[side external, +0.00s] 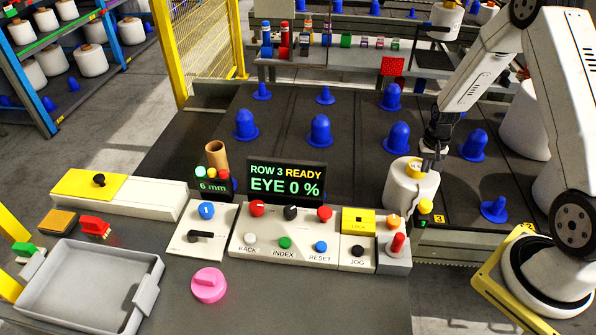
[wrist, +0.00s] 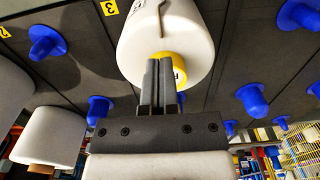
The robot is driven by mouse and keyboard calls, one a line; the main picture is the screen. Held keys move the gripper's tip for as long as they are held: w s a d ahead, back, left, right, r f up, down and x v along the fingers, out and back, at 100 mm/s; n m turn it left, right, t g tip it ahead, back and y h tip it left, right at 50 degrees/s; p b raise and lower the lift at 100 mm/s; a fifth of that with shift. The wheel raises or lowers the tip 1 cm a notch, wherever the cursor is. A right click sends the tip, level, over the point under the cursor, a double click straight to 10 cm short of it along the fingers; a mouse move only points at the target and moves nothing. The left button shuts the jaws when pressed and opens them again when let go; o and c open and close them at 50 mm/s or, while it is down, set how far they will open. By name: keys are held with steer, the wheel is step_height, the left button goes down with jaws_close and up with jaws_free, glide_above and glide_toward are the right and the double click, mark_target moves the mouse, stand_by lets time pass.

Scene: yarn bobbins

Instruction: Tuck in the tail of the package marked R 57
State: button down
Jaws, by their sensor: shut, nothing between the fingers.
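A white yarn package (side external: 411,188) with a yellow tube end (side external: 414,168) stands in the row marked 3 in the side view. In the wrist view the same package (wrist: 190,30) fills the top middle, and a thin dark line, possibly its tail (wrist: 162,18), runs down its face. The mark on the yellow tube end (wrist: 180,72) is mostly hidden behind my fingers, so I cannot read it. My gripper (side external: 428,168) is shut and empty, its fingertips (wrist: 159,62) right at the tube end. I cannot tell whether they touch it.
Blue pegs (side external: 320,131) stand bare on the dark deck around the package. A display (side external: 286,182) reads "ROW 3 READY, EYE 0 %". A control panel (side external: 290,262) with buttons lies in front. Another white package (wrist: 50,135) sits at lower left in the wrist view.

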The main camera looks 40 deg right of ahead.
mark_target(418, 187)
steer(key=shift+f, duration=0.15)
steer(key=shift+f, duration=2.6)
steer(key=shift+f, duration=0.5)
step_height(418, 187, up, 9)
stand_by(0.4)
steer(key=a+r+n+t, duration=0.1)
steer(key=a+r+n, duration=0.3)
steer(key=a+r, duration=0.65)
steer(key=s+a+r+n, duration=0.2)
steer(key=s+a, duration=0.1)
steer(key=a, duration=0.3)
steer(key=s+a+r+n+t, duration=0.1)
steer(key=s+a+r+n, duration=0.1)
steer(key=a, duration=0.5)
steer(key=shift+s+n+t, duration=0.3)
steer(key=shift+s+n, duration=0.2)
steer(key=shift+s, duration=0.6)
